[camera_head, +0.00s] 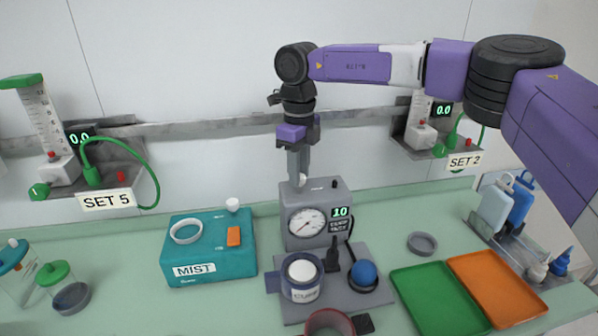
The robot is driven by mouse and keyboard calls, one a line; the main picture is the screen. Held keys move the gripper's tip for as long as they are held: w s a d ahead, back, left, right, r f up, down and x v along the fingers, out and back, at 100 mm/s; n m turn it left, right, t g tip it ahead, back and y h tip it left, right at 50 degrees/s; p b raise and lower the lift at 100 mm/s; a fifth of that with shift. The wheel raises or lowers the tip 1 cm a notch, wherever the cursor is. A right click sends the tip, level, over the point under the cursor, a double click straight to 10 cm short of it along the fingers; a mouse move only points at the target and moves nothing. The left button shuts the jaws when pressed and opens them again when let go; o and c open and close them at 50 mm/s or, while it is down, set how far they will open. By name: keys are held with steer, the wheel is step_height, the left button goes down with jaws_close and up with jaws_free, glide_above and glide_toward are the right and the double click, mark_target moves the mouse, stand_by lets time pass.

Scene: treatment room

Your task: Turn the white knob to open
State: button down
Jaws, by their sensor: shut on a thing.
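A grey box with a round gauge (315,215) and a green display reading 10 stands at the back of the table. A small white knob (302,180) sits on its top, partly hidden by my gripper. My gripper (299,184) comes straight down from above and is shut on this knob. Another white knob (232,204) stands on the teal box marked MIST (207,250), left of the grey box, and nothing touches it.
A grey base (290,312) in front holds a cuff cup (302,290) and a blue ball (364,272). Green (437,298) and orange (497,288) trays lie at right. A wall rail (220,125) carries flowmeter shelves marked SET 5 and SET 2.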

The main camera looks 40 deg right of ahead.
steer(key=shift+m, duration=0.3)
stand_by(0.4)
steer(key=c, duration=1.1)
jaws_free()
steer(key=shift+r+b, duration=0.45)
steer(key=shift+r, duration=3.5)
